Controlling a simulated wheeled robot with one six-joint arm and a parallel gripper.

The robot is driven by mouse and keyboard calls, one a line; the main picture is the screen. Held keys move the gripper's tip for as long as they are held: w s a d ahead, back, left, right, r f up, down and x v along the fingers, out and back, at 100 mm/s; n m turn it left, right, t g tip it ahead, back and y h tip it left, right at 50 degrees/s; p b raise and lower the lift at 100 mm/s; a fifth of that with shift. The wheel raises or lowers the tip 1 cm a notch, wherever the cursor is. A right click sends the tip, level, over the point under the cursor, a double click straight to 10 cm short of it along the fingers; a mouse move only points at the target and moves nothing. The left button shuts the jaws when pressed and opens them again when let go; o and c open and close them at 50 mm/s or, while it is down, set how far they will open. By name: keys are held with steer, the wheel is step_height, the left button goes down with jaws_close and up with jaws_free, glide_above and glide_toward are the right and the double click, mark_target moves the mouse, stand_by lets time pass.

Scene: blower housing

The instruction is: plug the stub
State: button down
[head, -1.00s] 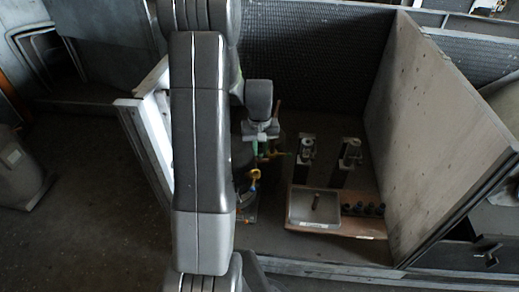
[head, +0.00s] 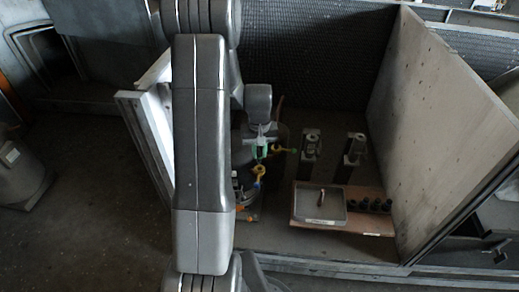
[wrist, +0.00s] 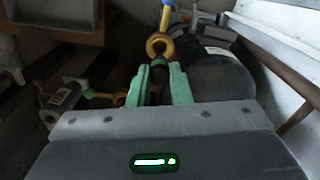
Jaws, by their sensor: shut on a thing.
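My gripper (head: 260,150) has green fingers. In the wrist view my gripper (wrist: 160,85) is shut on a dark plug (wrist: 159,70), mostly hidden between the fingers. A yellow stub with a ring-shaped mouth (wrist: 160,46) lies just beyond the fingertips, in line with the plug. The plug's tip is at or very near the ring's near edge; I cannot tell whether it has entered. The yellow stub (head: 259,172) shows just below my gripper in the head view. A second yellow stub (wrist: 100,97) with a green part is left of the fingers.
The dark rounded housing (wrist: 225,75) is right of the fingers. A grey tray (head: 332,219) with a small rod and a brown board (head: 375,226) with several dark plugs are at the right. Two upright fixtures (head: 311,145) stand behind. A pale partition (head: 435,120) closes the right side.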

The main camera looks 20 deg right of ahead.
mark_target(260, 162)
steer(key=shift+f+b, duration=0.65)
steer(key=shift+f, duration=0.55)
steer(key=shift+f+b, duration=0.35)
steer(key=shift+f, duration=0.3)
stand_by(0.3)
steer(key=shift+f, duration=0.2)
steer(key=shift+f, duration=0.15)
stand_by(0.4)
steer(key=shift+f+b, duration=0.35)
steer(key=shift+b, duration=0.1)
steer(key=shift+f, duration=0.15)
stand_by(0.7)
steer(key=c, duration=0.8)
jaws_free()
steer(key=shift+o, duration=0.2)
